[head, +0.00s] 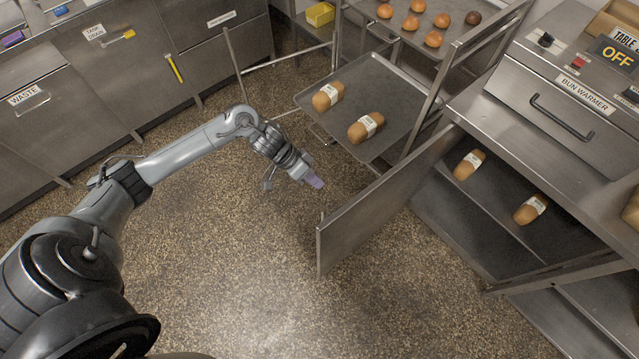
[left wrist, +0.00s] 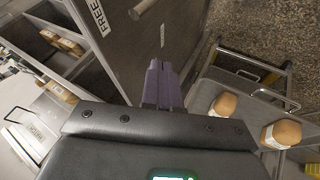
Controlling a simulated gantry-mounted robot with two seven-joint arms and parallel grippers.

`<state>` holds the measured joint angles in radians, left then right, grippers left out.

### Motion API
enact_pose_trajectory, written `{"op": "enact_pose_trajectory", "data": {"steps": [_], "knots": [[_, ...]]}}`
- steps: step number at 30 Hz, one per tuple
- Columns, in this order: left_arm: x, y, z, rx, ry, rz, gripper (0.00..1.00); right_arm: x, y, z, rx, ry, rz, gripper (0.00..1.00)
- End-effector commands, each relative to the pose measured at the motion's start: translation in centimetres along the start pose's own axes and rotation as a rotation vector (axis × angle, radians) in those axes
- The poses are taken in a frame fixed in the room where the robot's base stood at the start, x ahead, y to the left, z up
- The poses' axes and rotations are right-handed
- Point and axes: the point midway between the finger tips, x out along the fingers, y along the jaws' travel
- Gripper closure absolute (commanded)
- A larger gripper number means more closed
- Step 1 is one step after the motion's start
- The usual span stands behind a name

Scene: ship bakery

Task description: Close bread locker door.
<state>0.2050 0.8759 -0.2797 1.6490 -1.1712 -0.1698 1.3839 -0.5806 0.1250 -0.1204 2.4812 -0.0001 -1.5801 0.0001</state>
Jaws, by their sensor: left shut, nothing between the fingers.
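The bread locker door (head: 375,205) is a grey metal panel. It stands wide open, sticking out from the locker below the bun warmer. The open locker (head: 497,205) holds two wrapped loaves, (head: 469,164) being the nearer-left loaf and the other loaf (head: 530,208) to its right. My left gripper (head: 315,182) is shut and empty, just left of the door's free edge in the head view. In the left wrist view, its purple fingertips (left wrist: 162,82) point toward the door face (left wrist: 130,45), which bears a handle and a "FREE" label. Whether they touch cannot be told. My right gripper is not seen.
A rack with a tray (head: 395,90) carrying two wrapped loaves stands behind the door. An upper tray (head: 455,22) holds several buns. The bun warmer (head: 560,90) sits above the locker. Steel cabinets (head: 130,60) line the back left. The speckled floor (head: 240,240) is clear.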

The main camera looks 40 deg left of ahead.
Motion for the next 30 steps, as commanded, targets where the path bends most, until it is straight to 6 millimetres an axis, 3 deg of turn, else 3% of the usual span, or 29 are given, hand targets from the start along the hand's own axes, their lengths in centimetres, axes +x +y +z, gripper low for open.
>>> {"op": "enact_pose_trajectory", "data": {"steps": [13,21,30], "knots": [[8.3,0.0,0.0,0.000,0.001,0.001,1.00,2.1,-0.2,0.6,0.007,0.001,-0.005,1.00],[9.6,2.8,0.0,0.003,0.001,-0.001,1.00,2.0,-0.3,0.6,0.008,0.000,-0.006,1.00],[9.9,3.6,0.0,0.003,0.002,-0.002,1.00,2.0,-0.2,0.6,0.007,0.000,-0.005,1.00]]}}
